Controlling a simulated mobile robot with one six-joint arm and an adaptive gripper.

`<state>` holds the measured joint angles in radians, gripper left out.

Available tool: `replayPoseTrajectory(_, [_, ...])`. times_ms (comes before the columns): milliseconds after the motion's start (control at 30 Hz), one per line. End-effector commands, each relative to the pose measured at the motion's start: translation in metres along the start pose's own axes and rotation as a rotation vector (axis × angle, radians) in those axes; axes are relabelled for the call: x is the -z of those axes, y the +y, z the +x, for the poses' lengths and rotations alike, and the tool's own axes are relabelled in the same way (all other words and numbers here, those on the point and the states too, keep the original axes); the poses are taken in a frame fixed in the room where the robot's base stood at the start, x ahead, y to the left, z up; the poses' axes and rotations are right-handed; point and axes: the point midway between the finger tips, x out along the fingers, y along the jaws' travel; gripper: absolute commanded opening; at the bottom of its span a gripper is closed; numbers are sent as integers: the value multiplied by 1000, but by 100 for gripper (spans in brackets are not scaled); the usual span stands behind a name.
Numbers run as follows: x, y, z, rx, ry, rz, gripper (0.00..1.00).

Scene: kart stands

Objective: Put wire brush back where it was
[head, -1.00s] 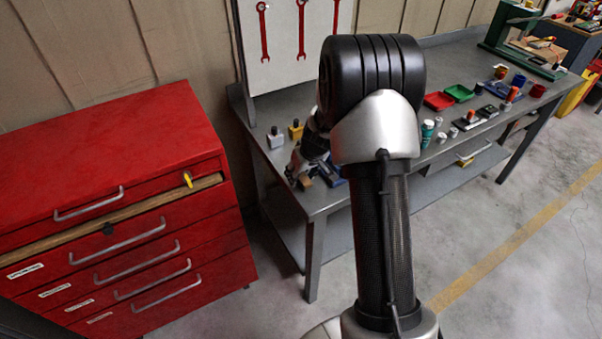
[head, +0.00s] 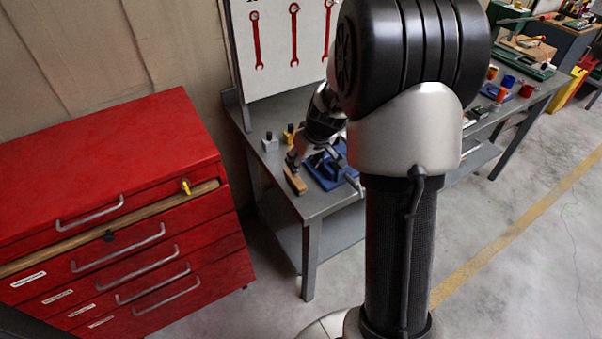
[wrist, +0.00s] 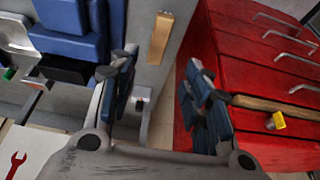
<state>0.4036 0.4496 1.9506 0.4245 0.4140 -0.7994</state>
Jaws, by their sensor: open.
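A small wooden block, seemingly the wire brush (head: 295,181), lies at the near left end of the grey workbench (head: 318,203), close to its edge; its bristles cannot be made out. In the wrist view the brush (wrist: 160,38) is beyond the fingertips and apart from them. My gripper (wrist: 160,85) is open, its two blue-padded fingers spread with nothing between them. In the head view my gripper (head: 303,156) is beside and just behind the brush, partly hidden by its own wrist.
A blue fixture (head: 328,170) stands right of the brush. A grey block (head: 270,142) and a yellow one (head: 290,133) stand behind. A red drawer cabinet (head: 110,150) is to the left, with a gap of floor between. My arm hides the bench's middle.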

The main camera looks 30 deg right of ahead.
Motion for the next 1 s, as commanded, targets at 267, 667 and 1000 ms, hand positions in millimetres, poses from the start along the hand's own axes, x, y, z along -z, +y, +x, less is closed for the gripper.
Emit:
replayPoseTrajectory(267, [-10, -76, -103, 31, 18, -23, 44])
replayPoseTrajectory(667, [-140, -170, -238, 14, 9, -5, 44])
replayPoseTrajectory(1000, [-196, -176, -256, -19, 12, 32, 44])
